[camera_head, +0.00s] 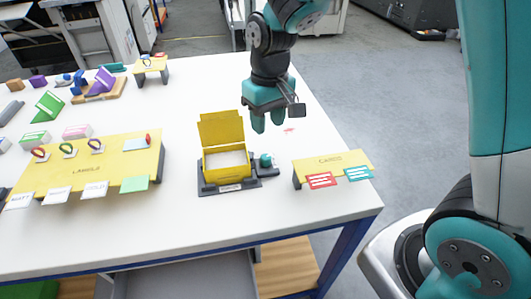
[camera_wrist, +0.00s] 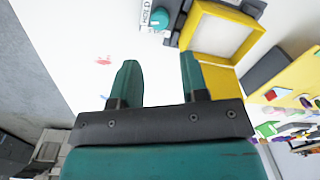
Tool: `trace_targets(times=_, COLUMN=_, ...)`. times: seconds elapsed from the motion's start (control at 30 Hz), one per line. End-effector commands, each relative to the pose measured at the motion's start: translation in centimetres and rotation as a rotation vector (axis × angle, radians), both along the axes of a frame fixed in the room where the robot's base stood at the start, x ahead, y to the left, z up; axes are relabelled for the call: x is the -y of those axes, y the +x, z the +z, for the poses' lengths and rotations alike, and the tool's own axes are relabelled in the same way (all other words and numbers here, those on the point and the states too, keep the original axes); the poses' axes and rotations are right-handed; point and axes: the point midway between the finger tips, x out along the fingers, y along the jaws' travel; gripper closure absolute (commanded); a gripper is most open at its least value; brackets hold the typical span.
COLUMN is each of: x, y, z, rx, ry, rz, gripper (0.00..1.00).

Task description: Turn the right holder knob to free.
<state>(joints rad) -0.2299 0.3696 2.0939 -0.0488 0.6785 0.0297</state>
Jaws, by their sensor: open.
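The right holder knob (camera_head: 265,160) is a small teal knob on the dark holder base (camera_head: 206,187), just right of the open yellow box (camera_head: 225,170). In the wrist view the knob (camera_wrist: 160,19) is near the top edge, beside a white label reading HOLD (camera_wrist: 146,12). A pointer on the knob is too small to read. My gripper (camera_head: 267,122) is open and empty, above and behind the knob, apart from it. Its two teal fingers (camera_wrist: 158,70) show in the wrist view with white table between them. The yellow box (camera_wrist: 186,40) also shows there.
The yellow CARDS stand (camera_head: 330,161) with red and teal cards is right of the holder. A yellow LABELS stand (camera_head: 85,172) is at left. Coloured blocks (camera_head: 48,105) lie at far left. The white table (camera_head: 325,130) is mostly clear right of my gripper.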

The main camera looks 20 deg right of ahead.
Motion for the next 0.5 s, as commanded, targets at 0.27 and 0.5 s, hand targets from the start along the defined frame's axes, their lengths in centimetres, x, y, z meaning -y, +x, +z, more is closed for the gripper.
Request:
trace_targets(times=0.27, x=-0.1, y=-0.2, z=-6.3, rx=-0.005, ry=-0.001, rz=-0.001, gripper=0.59)
trace_targets(times=0.5, x=-0.2, y=-0.1, z=-9.6, rx=-0.001, ry=0.001, rz=-0.003, gripper=0.59)
